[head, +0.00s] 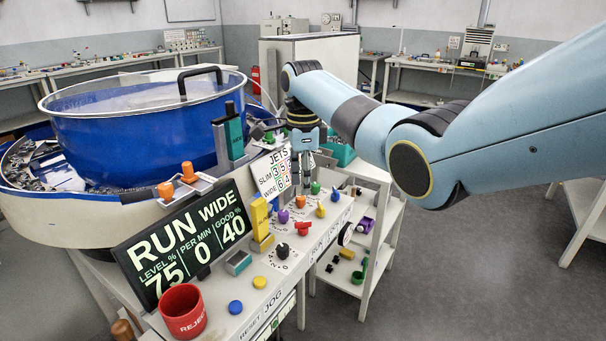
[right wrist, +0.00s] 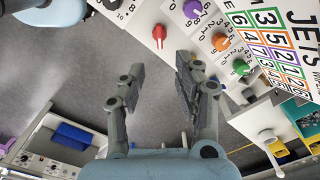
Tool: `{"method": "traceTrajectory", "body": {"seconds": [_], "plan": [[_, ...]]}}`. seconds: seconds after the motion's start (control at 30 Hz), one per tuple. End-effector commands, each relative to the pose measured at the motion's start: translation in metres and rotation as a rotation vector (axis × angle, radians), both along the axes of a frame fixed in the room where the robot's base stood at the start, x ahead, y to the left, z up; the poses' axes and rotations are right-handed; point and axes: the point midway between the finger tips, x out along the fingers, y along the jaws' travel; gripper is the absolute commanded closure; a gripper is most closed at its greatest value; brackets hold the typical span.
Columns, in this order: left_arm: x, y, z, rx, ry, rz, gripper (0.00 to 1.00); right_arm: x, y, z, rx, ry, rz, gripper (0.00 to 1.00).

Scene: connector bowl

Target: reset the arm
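My right arm (head: 365,118) comes in from the right in the head view and reaches over the control panel. My right gripper (head: 303,165) points down beside the JETS card (head: 268,178), above the panel's coloured knobs. In the right wrist view the right gripper (right wrist: 160,68) has its two fingers apart, with nothing between them. Grey floor shows in that gap. A red knob (right wrist: 159,33) is just beyond the fingertips in that view. My left gripper is in neither view.
The blue bowl (head: 140,140) with its clear lid stands at the left. The RUN WIDE display (head: 190,238), a red reject cup (head: 183,311) and a yellow block (head: 259,218) are on the panel. A white shelf cart (head: 383,235) stands right of it. Floor is open at lower right.

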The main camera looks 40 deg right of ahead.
Motion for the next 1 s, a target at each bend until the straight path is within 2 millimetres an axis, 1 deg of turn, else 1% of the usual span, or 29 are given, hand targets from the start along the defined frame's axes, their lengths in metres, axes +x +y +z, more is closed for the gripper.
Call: {"method": "traceTrajectory", "body": {"seconds": [0.1, 0.2, 0.67, 0.73, 0.77, 0.87, 0.97, 1.0], "plan": [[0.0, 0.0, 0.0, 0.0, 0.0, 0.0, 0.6, 0.0, 0.0, 0.01, 0.0, -0.001, 0.0, 0.67], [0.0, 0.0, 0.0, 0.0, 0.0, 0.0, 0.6, 0.0, 0.0, 0.013, 0.0, 0.0, -0.001, 0.67], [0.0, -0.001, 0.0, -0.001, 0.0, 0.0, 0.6, 0.0, 0.0, 0.013, 0.0, 0.0, 0.0, 0.67], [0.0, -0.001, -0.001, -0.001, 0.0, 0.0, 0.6, -0.002, 0.0, 0.009, 0.0, 0.005, 0.0, 0.67], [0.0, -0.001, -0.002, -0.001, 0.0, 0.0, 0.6, -0.005, 0.0, 0.004, 0.001, 0.013, 0.0, 0.67], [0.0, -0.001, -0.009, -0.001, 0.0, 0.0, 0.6, -0.025, 0.002, -0.03, 0.003, 0.06, 0.002, 0.67], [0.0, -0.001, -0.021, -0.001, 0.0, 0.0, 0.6, -0.063, 0.008, -0.087, 0.01, 0.148, 0.007, 0.67], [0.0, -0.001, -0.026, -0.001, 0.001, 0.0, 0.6, -0.083, 0.011, -0.114, 0.014, 0.192, 0.009, 0.67]]}}
